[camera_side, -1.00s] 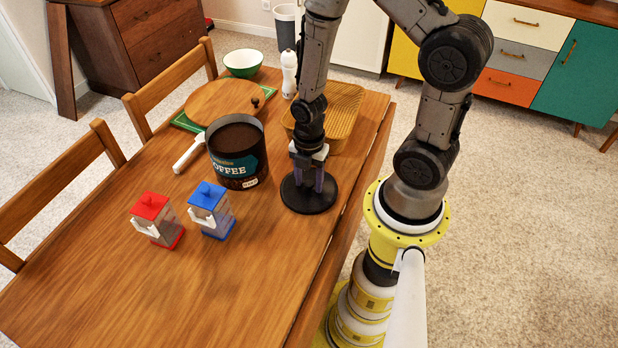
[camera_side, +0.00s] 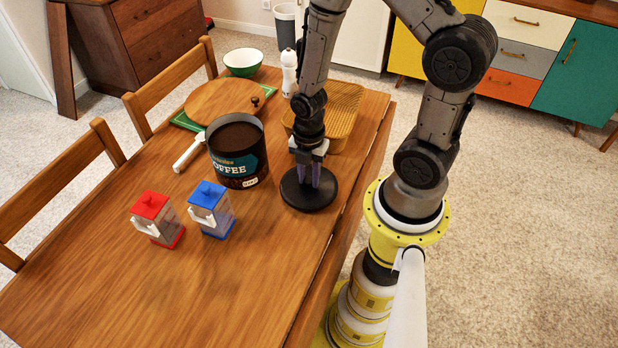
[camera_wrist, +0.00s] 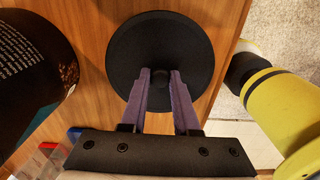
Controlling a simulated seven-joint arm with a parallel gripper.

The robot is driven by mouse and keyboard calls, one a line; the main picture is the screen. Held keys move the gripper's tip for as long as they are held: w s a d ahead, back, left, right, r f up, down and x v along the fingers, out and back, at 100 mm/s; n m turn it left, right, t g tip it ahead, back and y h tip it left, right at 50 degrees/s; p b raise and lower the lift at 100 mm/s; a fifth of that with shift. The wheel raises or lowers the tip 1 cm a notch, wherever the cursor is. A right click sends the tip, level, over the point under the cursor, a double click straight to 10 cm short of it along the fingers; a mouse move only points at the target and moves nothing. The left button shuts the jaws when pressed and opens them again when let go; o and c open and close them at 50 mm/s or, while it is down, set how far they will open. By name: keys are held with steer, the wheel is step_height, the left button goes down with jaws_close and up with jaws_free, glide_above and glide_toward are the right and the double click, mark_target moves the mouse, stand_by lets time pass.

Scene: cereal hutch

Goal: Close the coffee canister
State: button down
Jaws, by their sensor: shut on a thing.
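The coffee canister (camera_side: 236,160) stands upright on the table with its top open, filled with brown coffee. It also shows at the left of the wrist view (camera_wrist: 30,70). Its round black lid (camera_side: 307,195) is to the right of the canister, apart from it, and appears to lie flat on or very close to the table. My gripper (camera_side: 311,181) points down over the lid's middle. In the wrist view, my gripper's purple fingers (camera_wrist: 161,85) are closed around the knob of the lid (camera_wrist: 160,40).
A red-topped container (camera_side: 152,215) and a blue-topped one (camera_side: 211,208) stand in front of the canister. A white-handled scoop (camera_side: 188,152) lies left of it. A wicker basket (camera_side: 345,100), round wooden board (camera_side: 222,98), white mill (camera_side: 289,70) and green bowl (camera_side: 243,62) are behind. The front table is clear.

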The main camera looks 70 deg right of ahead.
step_height(320, 180, up, 24)
steer(key=w, duration=1.9)
step_height(320, 180, down, 11)
steer(key=shift+a+r, duration=0.15)
steer(key=shift+a, duration=0.05)
steer(key=shift+w+f, duration=0.1)
steer(key=shift+f, duration=0.45)
stand_by(1.8)
steer(key=shift+c, duration=1.3)
jaws_free()
